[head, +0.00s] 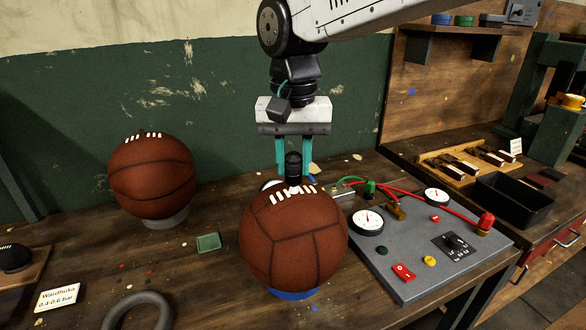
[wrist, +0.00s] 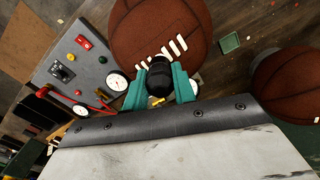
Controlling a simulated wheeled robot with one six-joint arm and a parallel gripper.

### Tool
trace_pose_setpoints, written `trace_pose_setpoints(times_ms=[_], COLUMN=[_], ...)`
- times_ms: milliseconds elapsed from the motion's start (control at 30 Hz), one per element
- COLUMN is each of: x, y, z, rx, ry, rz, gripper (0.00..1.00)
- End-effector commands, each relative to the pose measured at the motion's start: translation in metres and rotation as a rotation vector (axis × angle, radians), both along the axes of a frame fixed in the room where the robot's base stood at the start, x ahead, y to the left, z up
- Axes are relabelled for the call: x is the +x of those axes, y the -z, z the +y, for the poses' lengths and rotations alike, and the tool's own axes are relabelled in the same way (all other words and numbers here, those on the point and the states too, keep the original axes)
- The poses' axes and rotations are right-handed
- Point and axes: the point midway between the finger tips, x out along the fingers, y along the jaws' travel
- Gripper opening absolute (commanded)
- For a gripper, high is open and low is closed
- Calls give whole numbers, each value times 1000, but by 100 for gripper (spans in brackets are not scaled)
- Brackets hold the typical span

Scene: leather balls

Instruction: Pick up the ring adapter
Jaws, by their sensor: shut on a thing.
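A small black ribbed cylinder, which I take to be the ring adapter (head: 293,164), is upright between the two teal fingers of my gripper (head: 294,160), just behind the front leather ball. In the wrist view the black ring adapter (wrist: 159,78) sits between the teal fingers (wrist: 160,85), with a bit of brass colour below it. My gripper is shut on it. The ball hides what is under the adapter, so I cannot tell whether it touches the bench.
The front brown ball (head: 293,240) rests on a blue ring (head: 294,294). Another ball (head: 152,175) stands on a grey ring at the left. A grey gauge panel (head: 400,285) with red hoses is at the right. A loose grey ring (head: 113,318) lies front left.

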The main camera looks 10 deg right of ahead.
Motion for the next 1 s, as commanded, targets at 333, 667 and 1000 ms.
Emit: trace_pose_setpoints(times_ms=[333,667,1000], x=[-50,-117,-140], y=[-22,-28,-28], z=[-28,-64,-77], rx=[2,2,0], ry=[0,0,0], rz=[-3,-3,0], gripper=[6,6,6])
